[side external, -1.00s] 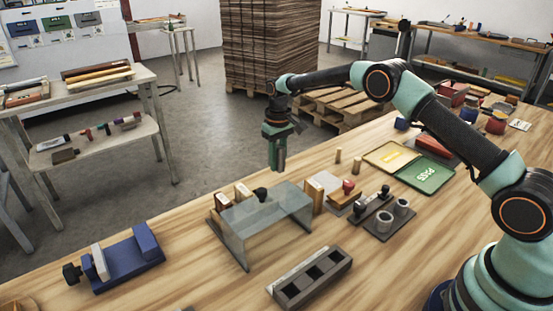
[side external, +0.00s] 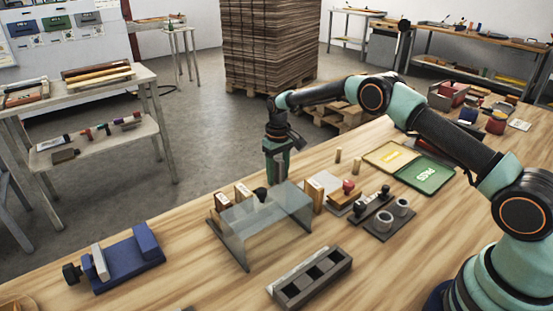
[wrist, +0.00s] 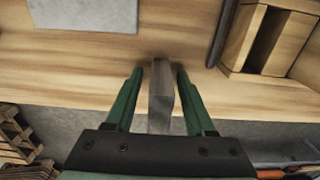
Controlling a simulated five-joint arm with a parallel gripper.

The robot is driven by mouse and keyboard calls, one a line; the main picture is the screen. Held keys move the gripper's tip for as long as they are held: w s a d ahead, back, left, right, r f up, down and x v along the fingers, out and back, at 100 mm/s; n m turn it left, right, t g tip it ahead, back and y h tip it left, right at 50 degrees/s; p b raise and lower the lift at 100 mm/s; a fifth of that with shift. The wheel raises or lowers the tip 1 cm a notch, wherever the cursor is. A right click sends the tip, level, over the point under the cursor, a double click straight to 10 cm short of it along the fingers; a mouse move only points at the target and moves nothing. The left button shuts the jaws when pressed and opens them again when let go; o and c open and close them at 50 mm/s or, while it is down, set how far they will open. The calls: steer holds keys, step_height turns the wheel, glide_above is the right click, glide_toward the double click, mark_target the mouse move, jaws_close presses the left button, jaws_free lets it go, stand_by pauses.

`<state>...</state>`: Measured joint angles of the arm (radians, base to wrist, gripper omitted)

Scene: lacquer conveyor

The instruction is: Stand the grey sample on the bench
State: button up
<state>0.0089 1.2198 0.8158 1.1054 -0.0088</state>
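My gripper (side external: 278,180) points down near the bench's far edge, just behind the clear guard (side external: 262,222) in the side view. In the wrist view its two green fingers (wrist: 160,72) are apart. The grey sample (wrist: 162,100), a narrow block, shows between them, with a gap on each side. It looks upright, but I cannot tell whether its base touches the bench (wrist: 100,72). The side view does not show the sample clearly.
Wooden blocks (side external: 222,201) and a black knob (side external: 261,194) stand by the guard. A slotted dark rack (side external: 312,277) lies in front, and a blue vise-like fixture (side external: 125,262) at left. A small rubber-stamp-like piece (side external: 348,188) and grey cups (side external: 385,220) are to the right.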

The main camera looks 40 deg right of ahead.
steer(key=shift+r, duration=0.1)
step_height(320, 180, up, 12)
steer(key=shift+r, duration=0.1)
steer(key=s+r+t, duration=0.3)
steer(key=s+r, duration=0.8)
steer(key=r, duration=0.4)
steer(key=s+f+t, duration=0.2)
steer(key=s, duration=1.5)
steer(key=shift+s+a+f+t, duration=0.25)
steer(key=shift+s+f+t, duration=0.05)
steer(key=shift+f, duration=0.05)
